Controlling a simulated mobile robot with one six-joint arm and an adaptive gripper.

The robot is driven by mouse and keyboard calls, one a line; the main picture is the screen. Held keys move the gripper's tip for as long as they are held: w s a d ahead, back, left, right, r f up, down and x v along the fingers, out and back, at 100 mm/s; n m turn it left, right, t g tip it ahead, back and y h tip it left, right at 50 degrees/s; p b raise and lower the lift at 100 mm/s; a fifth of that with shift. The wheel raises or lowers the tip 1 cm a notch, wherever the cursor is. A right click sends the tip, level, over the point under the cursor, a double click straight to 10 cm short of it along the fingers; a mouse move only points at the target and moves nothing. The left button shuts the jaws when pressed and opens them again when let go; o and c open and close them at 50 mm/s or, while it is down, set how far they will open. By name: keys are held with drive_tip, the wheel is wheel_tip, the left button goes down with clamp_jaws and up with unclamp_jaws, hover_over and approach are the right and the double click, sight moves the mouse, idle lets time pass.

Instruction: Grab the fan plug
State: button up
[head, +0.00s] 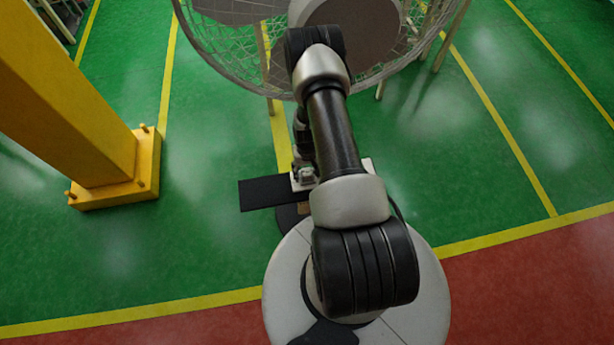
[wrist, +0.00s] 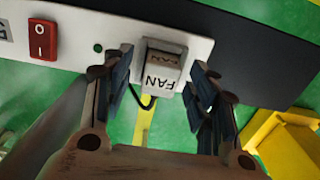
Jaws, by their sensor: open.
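The fan plug (wrist: 158,76) is a light grey block marked FAN, seated at a white panel (wrist: 70,42) in the wrist view. A dark cord loops below it. My gripper (wrist: 160,88) is open, with one finger on each side of the plug. I cannot tell whether either finger touches it. In the head view the white panel (head: 304,181) shows small beyond my arm, and my arm hides much of that spot. My gripper's fingers are not clear there.
A red rocker switch (wrist: 42,40) and a small green dot sit on the panel left of the plug. A large caged fan (head: 235,45) stands behind my arm. A yellow post (head: 115,185) with a bolted base stands at left. Green floor is open at right.

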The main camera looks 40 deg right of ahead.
drive_tip(key=shift+f, duration=0.3)
drive_tip(key=shift+r, duration=0.1)
drive_tip(key=c, duration=1.2)
drive_tip(key=shift+o, duration=0.2)
